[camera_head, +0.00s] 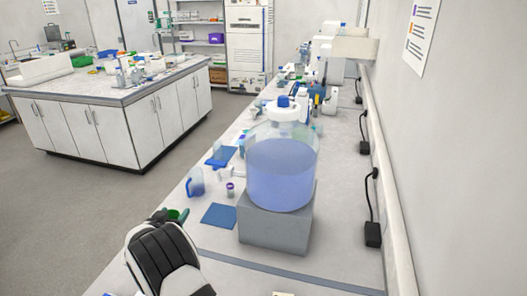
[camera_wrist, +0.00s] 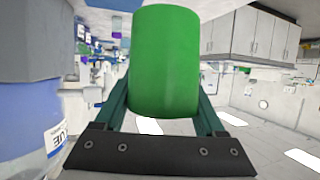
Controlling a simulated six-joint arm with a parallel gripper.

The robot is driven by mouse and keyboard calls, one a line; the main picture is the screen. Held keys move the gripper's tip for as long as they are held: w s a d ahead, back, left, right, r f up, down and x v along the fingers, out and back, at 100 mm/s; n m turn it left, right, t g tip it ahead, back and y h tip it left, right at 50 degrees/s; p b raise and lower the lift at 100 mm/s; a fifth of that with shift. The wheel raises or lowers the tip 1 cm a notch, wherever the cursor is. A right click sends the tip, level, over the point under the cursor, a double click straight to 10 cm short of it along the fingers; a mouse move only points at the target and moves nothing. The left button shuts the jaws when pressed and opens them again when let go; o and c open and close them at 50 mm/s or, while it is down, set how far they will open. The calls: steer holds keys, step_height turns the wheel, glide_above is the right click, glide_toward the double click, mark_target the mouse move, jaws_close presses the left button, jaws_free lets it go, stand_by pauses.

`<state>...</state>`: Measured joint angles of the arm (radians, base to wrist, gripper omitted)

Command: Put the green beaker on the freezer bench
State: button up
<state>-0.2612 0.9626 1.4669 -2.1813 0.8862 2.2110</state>
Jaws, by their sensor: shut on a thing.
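The green beaker (camera_wrist: 165,60) fills the upper middle of the wrist view. My gripper (camera_wrist: 164,92) is shut on it, with one dark green finger on each side. In the head view my gripper (camera_head: 173,215) is at the lower left, by the left edge of the long bench, and a little green shows at its tip. Most of the beaker is hidden there. A tall white cabinet like a freezer (camera_head: 249,45) stands at the back. I cannot tell which bench is the freezer bench.
The long bench (camera_head: 335,225) along the right wall carries a large blue-filled bottle (camera_head: 283,172) on a grey block (camera_head: 273,228), a blue mat (camera_head: 218,216) and a blue jug (camera_head: 195,183). A cluttered island (camera_head: 120,130) stands left. Open floor (camera_head: 60,220) lies between.

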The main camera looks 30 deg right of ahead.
steer(key=w+d, duration=0.3)
steer(key=d, duration=0.9)
steer(key=shift+m+g+h, duration=0.3)
steer(key=shift+m, duration=0.2)
steer(key=f, duration=0.9)
steer(key=shift+s+f, duration=0.25)
steer(key=shift+s, duration=0.05)
steer(key=shift+f, duration=0.1)
steer(key=o, duration=1.4)
